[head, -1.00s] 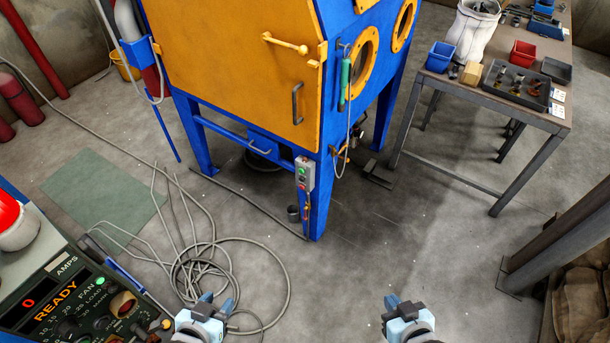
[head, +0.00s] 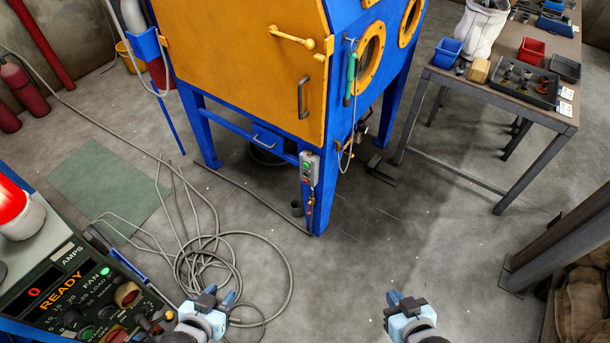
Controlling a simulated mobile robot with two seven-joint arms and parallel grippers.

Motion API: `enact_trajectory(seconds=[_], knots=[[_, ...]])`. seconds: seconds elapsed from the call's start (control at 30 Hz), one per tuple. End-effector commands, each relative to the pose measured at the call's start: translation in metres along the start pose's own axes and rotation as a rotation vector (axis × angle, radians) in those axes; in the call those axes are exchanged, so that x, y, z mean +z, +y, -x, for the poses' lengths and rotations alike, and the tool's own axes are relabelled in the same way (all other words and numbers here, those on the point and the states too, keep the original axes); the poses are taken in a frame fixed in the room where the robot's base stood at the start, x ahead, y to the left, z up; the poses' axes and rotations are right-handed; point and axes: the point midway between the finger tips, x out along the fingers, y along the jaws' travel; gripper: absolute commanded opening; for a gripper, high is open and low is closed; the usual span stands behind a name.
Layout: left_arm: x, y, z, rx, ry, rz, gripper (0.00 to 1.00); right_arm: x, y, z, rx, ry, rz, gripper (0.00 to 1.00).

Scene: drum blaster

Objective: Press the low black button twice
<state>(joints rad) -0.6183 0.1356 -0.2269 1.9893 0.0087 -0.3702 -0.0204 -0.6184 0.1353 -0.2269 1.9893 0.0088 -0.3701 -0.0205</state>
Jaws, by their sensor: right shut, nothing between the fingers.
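A small grey control box (head: 309,168) is fixed to the front blue leg of the blasting cabinet. A green button and a red spot show on its face; a low black button cannot be made out clearly at this size. My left gripper (head: 219,297) is at the bottom, left of centre, over the hose coils; whether its fingers are open or closed is unclear. My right gripper (head: 402,299) is at the bottom, right of centre, shut and empty above bare floor. Both grippers are well apart from the control box.
The blue cabinet has an orange door (head: 245,70). Grey hose loops (head: 285,270) lie on the floor. A panel reading READY (head: 65,290) with a red lamp (head: 10,195) stands at left. A table (head: 495,100) with trays is at right, near a steel post (head: 565,240).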

Motion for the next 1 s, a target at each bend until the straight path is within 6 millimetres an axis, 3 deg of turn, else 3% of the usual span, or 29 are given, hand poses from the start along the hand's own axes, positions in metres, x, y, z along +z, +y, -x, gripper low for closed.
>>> enact_trajectory(seconds=[0.03, 0.13, 0.17, 1.0], knots=[[0.0000, 0.0000, 0.0000, 0.000, 0.000, 0.000, 0.26, -0.0001, 0.0000, 0.0000, 0.000, 0.000, 0.000, 0.00], [0.0000, 0.0000, 0.0000, 0.000, 0.000, 0.000, 0.04, -0.0001, 0.0001, 0.0000, 0.000, 0.000, 0.000, 0.00], [0.0000, 0.0000, 0.0000, 0.000, 0.000, 0.000, 0.00, -0.0001, 0.0001, 0.0000, 0.000, 0.000, 0.000, 0.00], [-0.0002, 0.0000, 0.0000, 0.000, 0.000, 0.000, 0.00, -0.0004, 0.0002, 0.0000, 0.000, 0.001, 0.000, 0.00]])
